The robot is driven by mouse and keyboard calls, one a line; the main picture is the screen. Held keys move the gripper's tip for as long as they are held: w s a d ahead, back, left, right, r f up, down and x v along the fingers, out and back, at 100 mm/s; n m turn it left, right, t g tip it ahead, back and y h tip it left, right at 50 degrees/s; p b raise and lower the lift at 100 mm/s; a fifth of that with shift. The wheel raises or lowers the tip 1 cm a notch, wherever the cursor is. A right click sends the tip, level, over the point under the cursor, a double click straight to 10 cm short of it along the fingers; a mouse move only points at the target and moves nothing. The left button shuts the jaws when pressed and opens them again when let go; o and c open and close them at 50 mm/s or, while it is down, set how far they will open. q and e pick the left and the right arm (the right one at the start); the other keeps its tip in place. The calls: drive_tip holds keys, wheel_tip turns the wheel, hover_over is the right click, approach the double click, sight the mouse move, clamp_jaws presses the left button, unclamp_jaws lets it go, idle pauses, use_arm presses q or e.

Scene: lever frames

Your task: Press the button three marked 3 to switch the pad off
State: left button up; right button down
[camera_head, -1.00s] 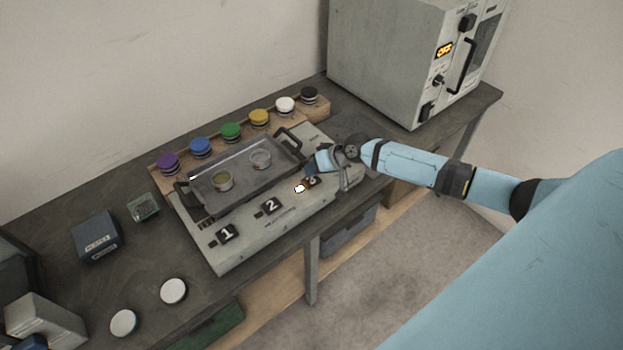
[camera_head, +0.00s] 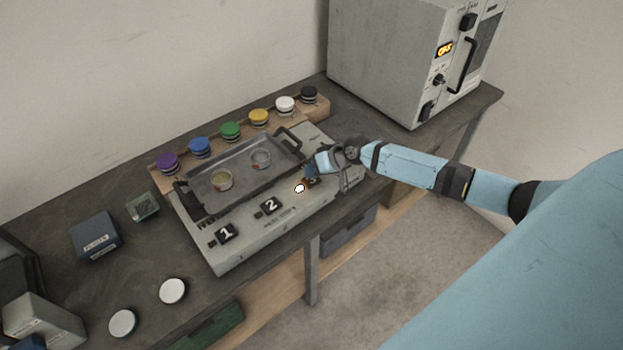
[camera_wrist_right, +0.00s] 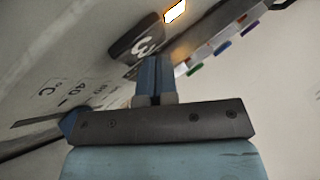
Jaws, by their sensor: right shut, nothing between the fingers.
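The pad (camera_head: 236,254) is a grey panel with a dark tray (camera_head: 243,184) on it and black buttons along its front. Button 1 (camera_head: 227,233) and button 2 (camera_head: 271,206) show clearly in the head view. Button three (camera_head: 314,183) is mostly hidden by my right gripper (camera_head: 311,174). In the right wrist view button three (camera_wrist_right: 138,46) shows its white 3, with a lit lamp (camera_wrist_right: 175,12) beside it. My right gripper (camera_wrist_right: 154,62) is shut and empty, its tips at or just over the button's edge; contact cannot be told. My left gripper is out of view.
A row of coloured-lid jars (camera_head: 231,131) stands behind the pad. A grey oven (camera_head: 385,65) stands at the right. Two white discs (camera_head: 173,291) and a dark box (camera_head: 96,236) lie left.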

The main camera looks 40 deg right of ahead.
drive_tip(key=shift+f, duration=0.25)
idle(0.3)
drive_tip(key=shift+r, duration=0.15)
drive_tip(key=shift+r+p, duration=0.5)
drive_tip(key=shift+r, duration=0.05)
wheel_tip(320, 180, up, 6)
drive_tip(key=p, duration=0.5)
idle(0.5)
